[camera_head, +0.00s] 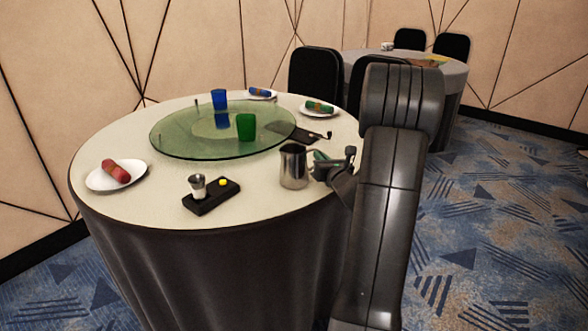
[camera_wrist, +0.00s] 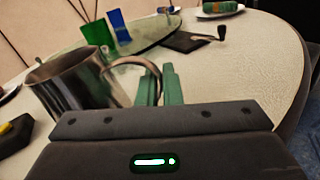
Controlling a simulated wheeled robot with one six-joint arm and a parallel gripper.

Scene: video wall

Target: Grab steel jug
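The steel jug (camera_head: 294,168) stands upright on the round table, near its right front edge. My gripper (camera_head: 325,160) is just right of it, at table height, on the handle side. In the wrist view the jug (camera_wrist: 80,84) fills the left, its curved handle reaching right to the green fingers of my gripper (camera_wrist: 160,84). The fingers stand apart with a narrow gap. The handle's outer bend lies at this gap; I cannot tell whether it touches either finger.
A black tray (camera_head: 205,204) with a small metal cup (camera_head: 198,187) is left of the jug. Black chairs (camera_head: 314,74) stand behind.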

